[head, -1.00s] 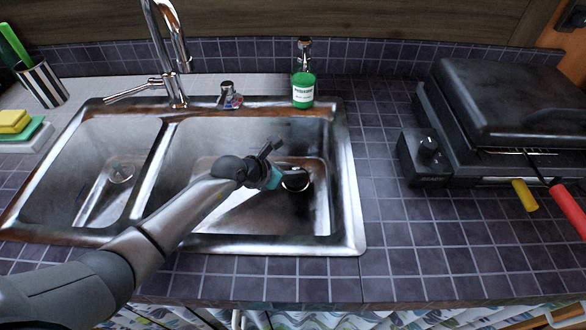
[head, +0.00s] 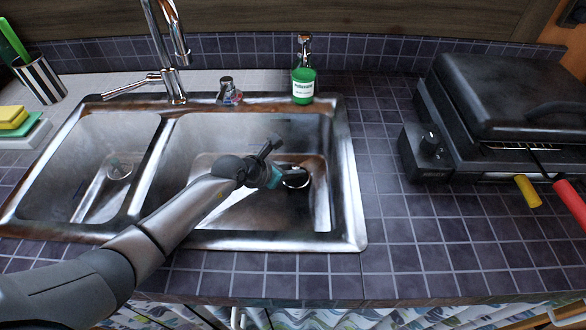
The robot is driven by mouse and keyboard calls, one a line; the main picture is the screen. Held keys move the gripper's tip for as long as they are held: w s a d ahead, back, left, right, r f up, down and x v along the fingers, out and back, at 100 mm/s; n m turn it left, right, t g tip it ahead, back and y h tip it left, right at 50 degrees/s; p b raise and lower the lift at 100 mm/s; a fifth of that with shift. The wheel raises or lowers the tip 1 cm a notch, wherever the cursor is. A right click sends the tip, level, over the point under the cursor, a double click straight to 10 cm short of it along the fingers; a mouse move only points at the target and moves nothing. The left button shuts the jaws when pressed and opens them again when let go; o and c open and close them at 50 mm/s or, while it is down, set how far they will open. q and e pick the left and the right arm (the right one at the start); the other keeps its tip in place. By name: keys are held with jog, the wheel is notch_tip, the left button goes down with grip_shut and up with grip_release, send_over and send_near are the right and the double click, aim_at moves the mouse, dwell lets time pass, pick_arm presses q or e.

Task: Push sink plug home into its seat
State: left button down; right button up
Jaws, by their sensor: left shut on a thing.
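The sink plug (head: 295,179) is a dark disc with a bright rim, low in the right basin of the steel sink (head: 345,215). My left gripper (head: 277,176) reaches into that basin from the left and is shut at the plug's left side. A teal part shows at its fingers. The gripper hides the plug's left edge and the grip itself. I cannot tell whether the plug is seated, as its underside and the seat are hidden. My right gripper is not in view.
The tap (head: 170,60) rises behind the sink. A green soap bottle (head: 303,86) stands at the rear rim. A black grill (head: 490,110) is at the right. Sponges (head: 14,118) and a striped cup (head: 42,82) are at the left.

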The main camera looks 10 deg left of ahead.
pick_arm(q)
jog(key=shift+s+d+f, duration=0.1)
jog(key=shift+s+f, duration=0.2)
jog(key=shift+f, duration=0.2)
jog(key=c, duration=0.6)
grip_release()
jog(key=shift+d, duration=0.1)
jog(key=shift+r, duration=0.15)
jog(key=r+p, duration=0.2)
jog(key=r, duration=0.1)
jog(key=r+p, duration=0.5)
jog(key=r, duration=0.1)
jog(key=shift+w+p, duration=0.3)
jog(key=shift+a+r, duration=0.25)
jog(key=shift+r, duration=0.05)
jog(key=s+a+r+m+g+h+b, duration=0.1)
jog(key=s+a+r+m+b, duration=0.1)
jog(key=s+r, duration=0.5)
jog(key=s+a+r+m+g+h+b, duration=0.1)
jog(key=s+a+r+m+b, duration=0.1)
jog(key=s+r, duration=0.5)
notch_tip(320, 180, up, 4)
jog(key=shift+f+h+b, duration=0.1)
jog(key=shift+h+b, duration=0.2)
jog(key=shift+b, duration=0.2)
